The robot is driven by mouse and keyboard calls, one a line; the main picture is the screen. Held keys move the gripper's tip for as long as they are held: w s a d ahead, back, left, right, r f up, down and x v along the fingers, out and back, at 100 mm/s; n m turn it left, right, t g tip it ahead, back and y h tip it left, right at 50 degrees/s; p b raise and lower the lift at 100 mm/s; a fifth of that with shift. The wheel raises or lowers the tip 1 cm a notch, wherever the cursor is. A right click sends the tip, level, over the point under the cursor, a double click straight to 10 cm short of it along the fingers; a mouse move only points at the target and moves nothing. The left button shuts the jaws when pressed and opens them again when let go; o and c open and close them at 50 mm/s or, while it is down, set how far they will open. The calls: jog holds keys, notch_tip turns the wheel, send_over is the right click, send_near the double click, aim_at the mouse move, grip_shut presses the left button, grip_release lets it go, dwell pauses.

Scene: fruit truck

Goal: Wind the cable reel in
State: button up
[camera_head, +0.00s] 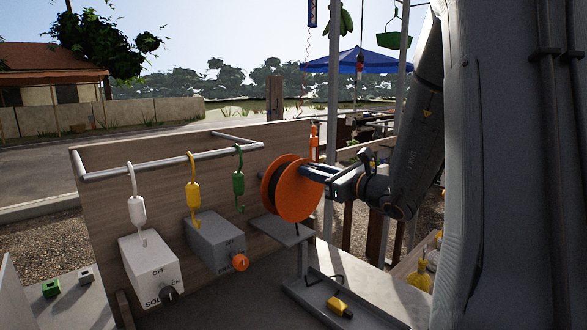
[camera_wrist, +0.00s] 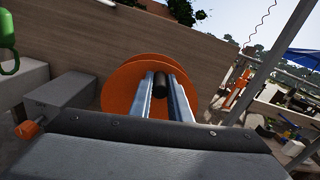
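The cable reel (camera_head: 298,192) has orange discs with dark cable wound between them. It stands on a grey bracket (camera_head: 281,230) in front of the wooden board. My gripper (camera_head: 308,172) reaches it from the right, at the upper part of its near disc. In the wrist view, the orange disc (camera_wrist: 118,92) faces me with a black handle (camera_wrist: 159,84) sticking out. My gripper's two fingers (camera_wrist: 160,80) lie either side of this handle, and it fills the narrow gap between them. The contact surfaces are hidden. A yellow plug (camera_head: 338,307) on a dark lead lies in a grey tray below.
A metal post (camera_head: 332,130) stands behind the reel, close to my arm.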

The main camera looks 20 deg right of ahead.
jog(key=shift+w+d+f+b, duration=0.15)
jog(key=shift+w+d, duration=0.1)
jog(key=shift+d, duration=0.35)
jog(key=shift+w+d+f+b, duration=0.15)
jog(key=shift+w+d, duration=0.1)
jog(key=shift+d, duration=0.3)
jog(key=shift+r, duration=0.1)
jog(key=shift+w+d+f+b, duration=0.2)
jog(key=shift+d+f+b, duration=0.1)
jog(key=shift+d, duration=0.2)
jog(key=shift+w+d+f+b, duration=0.2)
jog(key=shift+d+f+b, duration=0.1)
jog(key=shift+d, duration=0.15)
jog(key=shift+f, duration=0.1)
jog(key=shift+w+d+f+b, duration=0.25)
jog(key=shift+d+f+b, duration=0.5)
jog(key=shift+f+b, duration=0.1)
